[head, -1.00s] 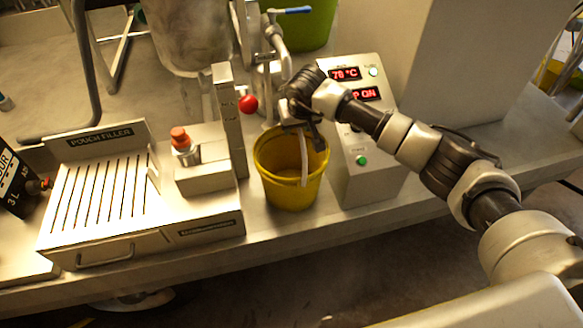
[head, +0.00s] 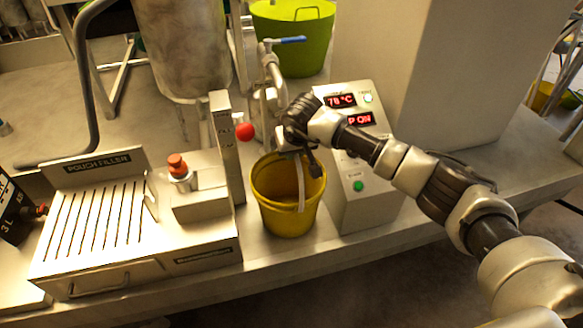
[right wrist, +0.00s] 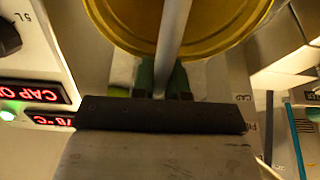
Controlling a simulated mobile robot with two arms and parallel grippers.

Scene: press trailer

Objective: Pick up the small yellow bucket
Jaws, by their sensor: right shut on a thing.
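The small yellow bucket (head: 285,218) stands upright on the metal bench, between the pouch filler and the control box. Its pale handle (head: 300,185) shows as a strip across the opening. My right gripper (head: 303,158) is at the bucket's rim, shut on the handle. In the right wrist view the gripper's fingers (right wrist: 164,80) close on the pale handle (right wrist: 174,30), with the bucket's yellow rim (right wrist: 112,32) beyond. The fingertips are partly hidden in the head view. My left gripper is not in view.
The pouch filler (head: 95,220) is left of the bucket, with a post and red ball (head: 244,131) close by. A tap with a blue lever (head: 289,40) is behind. The control box (head: 362,195) is close on the right. A green tub (head: 300,40) stands further back.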

